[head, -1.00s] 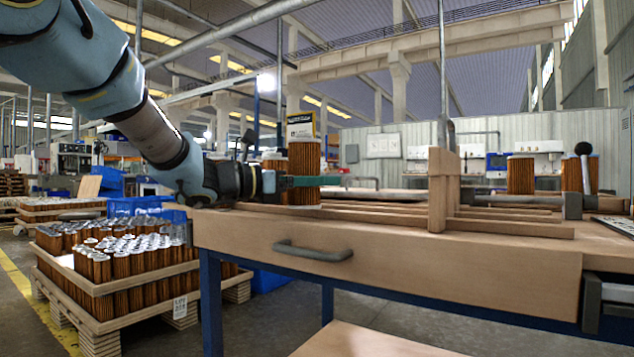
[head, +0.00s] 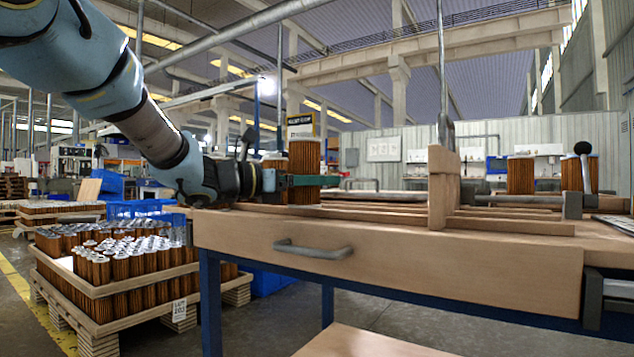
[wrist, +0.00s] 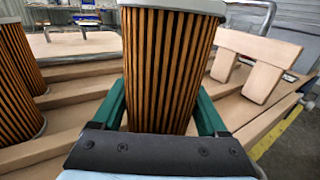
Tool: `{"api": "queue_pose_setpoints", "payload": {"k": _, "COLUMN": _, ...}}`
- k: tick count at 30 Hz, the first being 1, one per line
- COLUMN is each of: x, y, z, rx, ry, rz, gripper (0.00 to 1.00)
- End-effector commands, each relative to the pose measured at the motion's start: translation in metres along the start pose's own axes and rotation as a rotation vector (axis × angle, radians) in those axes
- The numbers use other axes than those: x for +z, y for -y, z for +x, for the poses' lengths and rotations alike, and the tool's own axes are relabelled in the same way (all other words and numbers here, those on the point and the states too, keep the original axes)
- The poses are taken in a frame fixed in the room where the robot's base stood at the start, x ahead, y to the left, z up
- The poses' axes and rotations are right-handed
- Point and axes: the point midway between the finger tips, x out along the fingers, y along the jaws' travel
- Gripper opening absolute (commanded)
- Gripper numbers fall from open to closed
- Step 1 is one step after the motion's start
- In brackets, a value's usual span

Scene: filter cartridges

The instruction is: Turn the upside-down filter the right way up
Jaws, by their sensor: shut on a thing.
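An orange-brown pleated filter (head: 304,160) with a pale cap on top stands upright over the left part of the wooden bench. My gripper (head: 308,181) reaches in level from the left and is shut on the lower part of this filter. In the wrist view the filter (wrist: 168,65) stands between the two green jaws, its grey rim uppermost. Its bottom end is hidden by my gripper there, so I cannot tell whether it rests on the bench. I cannot tell from the caps which way up it is.
Other filters stand at the left edge of the wrist view (wrist: 18,80). Wooden rails (head: 510,226) and an upright wooden block (head: 438,190) cross the bench. A crate of filters (head: 60,275) stands at floor left.

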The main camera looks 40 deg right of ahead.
Motion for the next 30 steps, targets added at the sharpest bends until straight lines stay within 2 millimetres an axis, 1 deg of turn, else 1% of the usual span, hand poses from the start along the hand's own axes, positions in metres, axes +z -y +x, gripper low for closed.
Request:
{"api": "queue_pose_setpoints", "payload": {"k": 8, "x": 0.0, "y": 0.0, "z": 0.0, "rx": 0.0, "ry": 0.001, "rz": 0.0, "gripper": 0.15}}
{"api": "queue_pose_setpoints", "payload": {"k": 30, "x": -0.01, "y": 0.0, "z": 0.0, "rx": 0.0, "ry": 0.001, "rz": 0.0, "gripper": 0.15}}
